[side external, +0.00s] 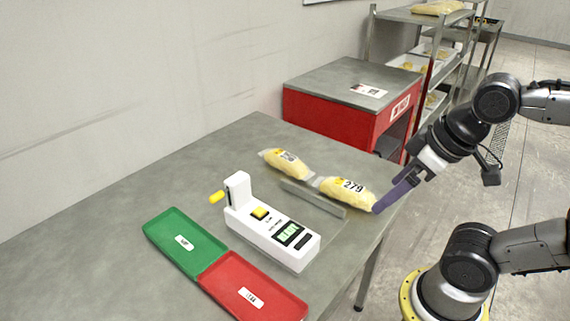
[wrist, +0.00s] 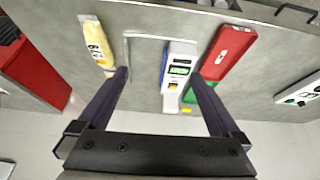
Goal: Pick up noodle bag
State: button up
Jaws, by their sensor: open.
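Two clear noodle bags with yellow contents lie in a line on the grey table. The nearer noodle bag (side external: 348,191) has a label reading 279; the farther noodle bag (side external: 284,163) lies to its upper left. The wrist view shows one noodle bag (wrist: 98,43) at upper left, beyond the left fingertip. My gripper (side external: 380,206) has purple fingers and is beside the right end of the nearer bag; contact cannot be told. In the wrist view my gripper (wrist: 160,76) is wide open, with nothing held between its fingers.
A low metal rail (side external: 313,198) runs beside the bags. A white checkweigher unit (side external: 272,236) with a display stands left of it. Green (side external: 185,243) and red (side external: 252,290) trays lie at the front. A red cabinet (side external: 345,98) stands behind the bags. The table's back left is clear.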

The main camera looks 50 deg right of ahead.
jog(key=w+d+r, duration=0.2)
jog(key=w+r, duration=1)
jog(key=r, duration=0.2)
jog(key=m+g, duration=0.1)
jog(key=g, duration=0.4)
send_over(285, 155)
jog(key=f, duration=2.8)
jog(key=shift+w, duration=0.2)
jog(key=shift+s+f, duration=0.15)
jog(key=shift+f, duration=1.4)
jog(key=shift+s+f, duration=0.1)
jog(key=shift+f, duration=1.45)
jog(key=shift+r, duration=0.1)
grip_shut()
